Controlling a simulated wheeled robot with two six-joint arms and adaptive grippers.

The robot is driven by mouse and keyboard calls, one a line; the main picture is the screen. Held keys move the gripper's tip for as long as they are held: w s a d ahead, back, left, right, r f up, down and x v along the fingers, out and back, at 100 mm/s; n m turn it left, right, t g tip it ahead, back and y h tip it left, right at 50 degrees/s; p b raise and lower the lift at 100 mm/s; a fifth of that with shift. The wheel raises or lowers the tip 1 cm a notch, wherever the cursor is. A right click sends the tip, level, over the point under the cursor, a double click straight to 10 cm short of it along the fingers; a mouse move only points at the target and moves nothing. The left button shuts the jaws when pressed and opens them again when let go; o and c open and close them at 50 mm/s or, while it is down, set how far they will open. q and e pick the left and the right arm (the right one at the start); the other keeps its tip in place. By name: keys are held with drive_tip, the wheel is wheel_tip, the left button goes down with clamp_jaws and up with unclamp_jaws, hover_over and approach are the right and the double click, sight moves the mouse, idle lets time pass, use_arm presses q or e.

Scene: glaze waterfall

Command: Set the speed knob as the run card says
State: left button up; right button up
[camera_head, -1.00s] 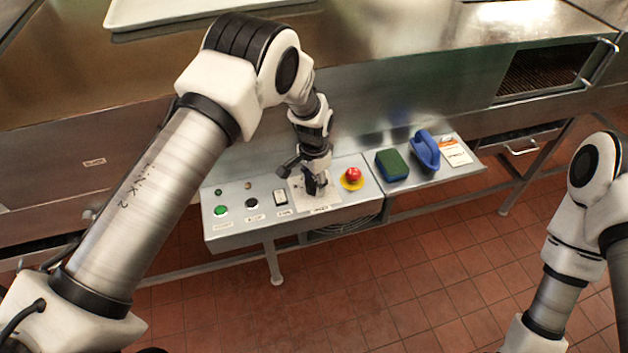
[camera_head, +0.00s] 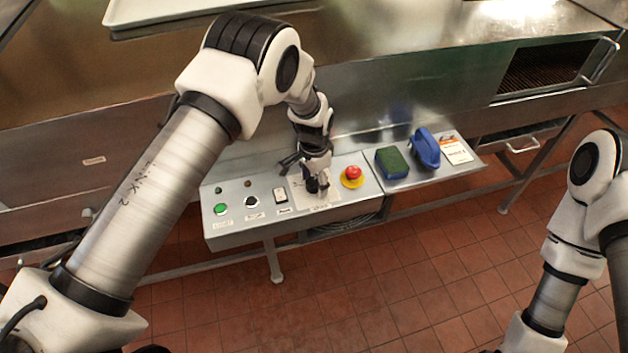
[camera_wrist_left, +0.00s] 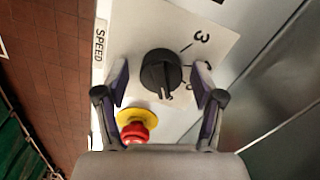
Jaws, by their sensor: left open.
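The black speed knob (camera_wrist_left: 161,74) sits on a white dial plate (camera_wrist_left: 213,38) in the left wrist view. A "3" is readable on the plate, with other marks partly hidden, and a "SPEED" label (camera_wrist_left: 100,42) is beside it. My left gripper (camera_wrist_left: 161,78) is open, one finger on each side of the knob, with gaps visible. In the head view my left gripper (camera_head: 317,185) is over the dial plate (camera_head: 328,193) and hides the knob. My right gripper is out of view.
A red emergency button (camera_head: 352,172) on a yellow base is just right of the dial. Left of it are a green button (camera_head: 220,209), a black button (camera_head: 251,202) and a switch (camera_head: 280,195). A green-topped sponge (camera_head: 391,163) and a blue-handled thing (camera_head: 426,148) lie to the right.

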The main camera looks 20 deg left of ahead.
sight(314, 180)
use_arm(q)
drive_tip(key=shift+r, duration=0.15)
wheel_tip(314, 180, up, 12)
drive_tip(key=shift+f, duration=0.2)
idle(0.4)
